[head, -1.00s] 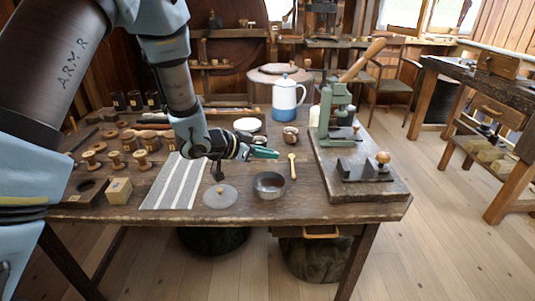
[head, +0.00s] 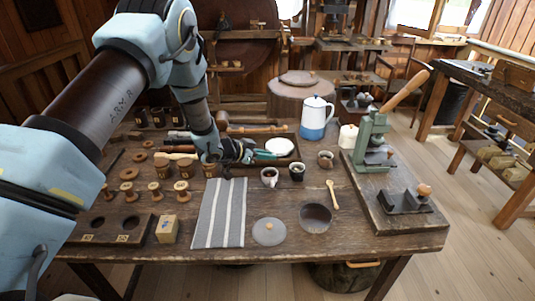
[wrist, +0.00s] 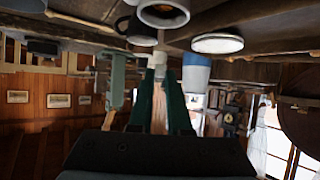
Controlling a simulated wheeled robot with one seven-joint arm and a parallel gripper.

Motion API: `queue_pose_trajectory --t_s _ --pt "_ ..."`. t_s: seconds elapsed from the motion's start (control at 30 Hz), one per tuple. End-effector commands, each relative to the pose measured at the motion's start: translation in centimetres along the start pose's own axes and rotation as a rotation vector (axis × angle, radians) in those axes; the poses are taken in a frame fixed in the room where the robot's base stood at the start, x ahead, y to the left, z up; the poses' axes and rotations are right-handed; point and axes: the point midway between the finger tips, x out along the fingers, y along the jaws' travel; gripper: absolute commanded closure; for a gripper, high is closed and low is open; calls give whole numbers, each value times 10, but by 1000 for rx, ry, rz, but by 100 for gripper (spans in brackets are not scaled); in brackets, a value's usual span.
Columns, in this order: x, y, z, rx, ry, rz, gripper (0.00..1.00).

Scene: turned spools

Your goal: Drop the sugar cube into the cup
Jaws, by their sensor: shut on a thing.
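My gripper (head: 262,156) is above the back middle of the table, left of and behind the cups. In the wrist view, its green fingers (wrist: 160,82) are shut on a small pale block, seemingly the sugar cube (wrist: 159,58); the fingers hide the cube in the head view. A white cup with dark contents (head: 270,177) stands in front of the gripper. Beside it is a black cup (head: 297,172), and further right a brown cup (head: 326,159). The wrist view, upside down, shows a pale-rimmed cup (wrist: 163,14) near the fingertips. I cannot tell which cup the task means.
A white plate (head: 279,147) lies just behind the gripper. A blue-and-white pot (head: 316,118) stands back right, near a green press (head: 373,143). A dark bowl (head: 315,218), grey lid (head: 269,232) and wooden spoon (head: 332,195) lie in front. Several spools fill the left.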

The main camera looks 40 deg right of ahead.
Motion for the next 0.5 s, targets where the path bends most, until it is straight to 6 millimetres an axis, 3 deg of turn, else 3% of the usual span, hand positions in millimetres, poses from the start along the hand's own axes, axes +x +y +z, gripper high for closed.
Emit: queue_pose_trajectory --t_s 0.3,0.5 --pt "19 0 35 1 -1 1 100" --pt "24 0 46 1 0 0 100"
